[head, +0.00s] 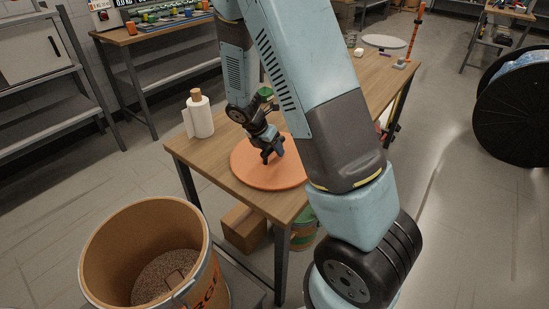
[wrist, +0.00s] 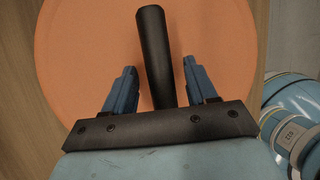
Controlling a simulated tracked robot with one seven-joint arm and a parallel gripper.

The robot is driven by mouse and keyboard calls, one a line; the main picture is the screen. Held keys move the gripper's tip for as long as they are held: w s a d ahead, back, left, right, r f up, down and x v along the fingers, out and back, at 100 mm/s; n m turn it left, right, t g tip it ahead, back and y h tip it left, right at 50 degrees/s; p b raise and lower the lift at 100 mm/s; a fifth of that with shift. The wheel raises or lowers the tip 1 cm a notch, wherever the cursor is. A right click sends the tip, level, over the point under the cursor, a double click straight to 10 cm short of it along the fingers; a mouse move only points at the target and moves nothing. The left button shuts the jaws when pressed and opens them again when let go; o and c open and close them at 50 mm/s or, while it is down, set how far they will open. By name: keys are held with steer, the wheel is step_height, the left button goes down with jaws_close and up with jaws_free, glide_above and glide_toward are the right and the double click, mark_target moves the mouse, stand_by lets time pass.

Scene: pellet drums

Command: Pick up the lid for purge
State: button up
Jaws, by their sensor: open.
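The orange round lid (head: 258,176) lies flat on the near end of the wooden table. It fills much of the wrist view (wrist: 75,55). A dark bar-like handle (wrist: 152,35) stands out against its face there. My gripper (head: 272,158) is over the lid, pointing down. In the wrist view my gripper (wrist: 159,68) has its two blue fingers open, one on each side of the handle, with a gap on both sides.
A pale disc (head: 384,41) lies at the table's far end. A cardboard box (head: 242,227) sits under the table. A large black spool (head: 512,118) stands at the right. Floor right of the table is clear.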

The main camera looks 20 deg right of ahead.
steer(key=shift+f, duration=0.1)
jaws_close()
stand_by(0.5)
